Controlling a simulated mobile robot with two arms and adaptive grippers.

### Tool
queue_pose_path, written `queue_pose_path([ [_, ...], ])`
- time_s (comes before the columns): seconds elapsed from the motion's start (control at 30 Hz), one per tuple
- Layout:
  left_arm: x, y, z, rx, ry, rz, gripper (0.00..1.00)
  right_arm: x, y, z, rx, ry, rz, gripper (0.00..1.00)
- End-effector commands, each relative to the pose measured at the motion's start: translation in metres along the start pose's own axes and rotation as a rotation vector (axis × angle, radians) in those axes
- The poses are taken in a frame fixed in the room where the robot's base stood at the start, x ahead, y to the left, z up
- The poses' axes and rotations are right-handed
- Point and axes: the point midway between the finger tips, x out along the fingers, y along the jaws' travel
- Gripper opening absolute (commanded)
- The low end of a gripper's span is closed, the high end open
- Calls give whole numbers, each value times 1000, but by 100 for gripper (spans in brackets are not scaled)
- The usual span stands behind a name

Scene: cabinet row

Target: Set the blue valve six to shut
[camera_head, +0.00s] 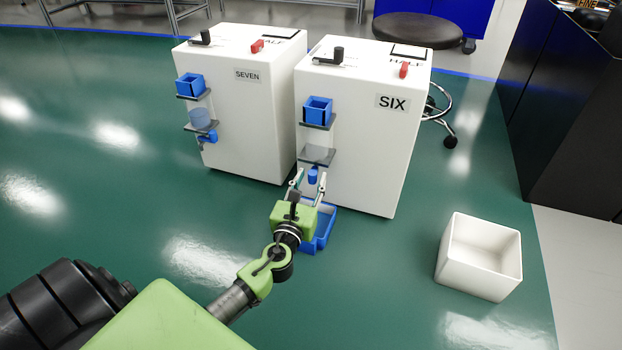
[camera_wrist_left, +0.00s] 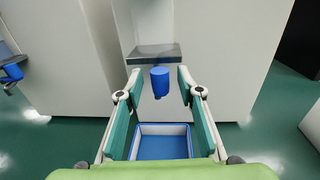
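The white cabinet marked SIX (camera_head: 372,145) stands right of centre. Its blue valve (camera_head: 313,172) sits under the lower grey shelf on the front face; in the left wrist view the valve (camera_wrist_left: 159,82) appears as a rounded blue knob with a narrower part hanging down. My left gripper (camera_head: 309,184) is open, its fingertips either side of the valve. In the left wrist view the left gripper (camera_wrist_left: 159,79) shows a gap on both sides of the knob, with no visible contact. My right gripper is not in view.
The cabinet marked SEVEN (camera_head: 240,110) stands close on the left with its own blue valve (camera_head: 207,138). A blue tray (camera_head: 323,232) lies on the floor below the gripper. A white open bin (camera_head: 470,262) stands at right. A stool (camera_head: 416,30) is behind.

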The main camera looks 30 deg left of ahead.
Motion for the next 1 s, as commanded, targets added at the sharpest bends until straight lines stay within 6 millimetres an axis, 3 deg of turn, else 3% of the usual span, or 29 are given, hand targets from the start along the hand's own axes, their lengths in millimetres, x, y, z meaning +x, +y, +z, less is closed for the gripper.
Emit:
queue_pose_path([
  [0.53, -98, 0, -1, 0, 2, 0, 34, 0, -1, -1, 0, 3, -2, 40],
  [0.7, -111, 0, 0, -1, 0, 0, 34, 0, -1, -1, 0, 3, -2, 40],
  [1.0, -114, 0, 0, -2, -1, 0, 34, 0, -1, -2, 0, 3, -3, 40],
])
